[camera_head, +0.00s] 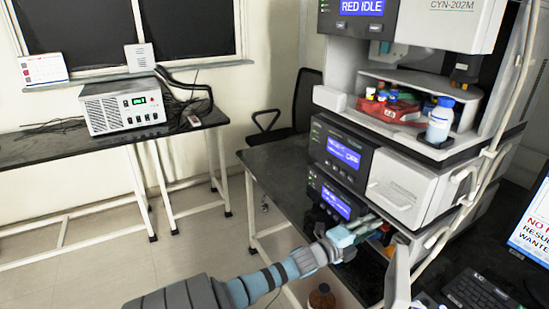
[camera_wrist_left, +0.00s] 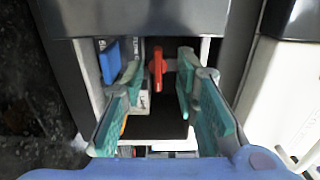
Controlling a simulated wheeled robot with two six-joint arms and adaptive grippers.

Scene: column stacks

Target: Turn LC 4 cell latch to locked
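In the left wrist view a red lever (camera_wrist_left: 158,70), which looks like the cell latch, hangs upright inside a recessed bay under a grey edge. My left gripper (camera_wrist_left: 160,88) is open. Its two teal fingers reach into the bay, one on each side of the lever, with gaps visible between them and it. In the head view my left gripper (camera_head: 362,228) is at the lower opening of the instrument stack (camera_head: 341,153), below the front panels. The lever cannot be made out there. No LC 4 label is readable. My right gripper is not in view.
A blue part (camera_wrist_left: 109,61) sits left of the lever, close to the left finger. A white bottle (camera_head: 440,120) and a red tray (camera_head: 390,108) stand higher on the stack. A brown bottle (camera_head: 321,298) is below my left arm. A keyboard (camera_head: 480,293) lies at the right.

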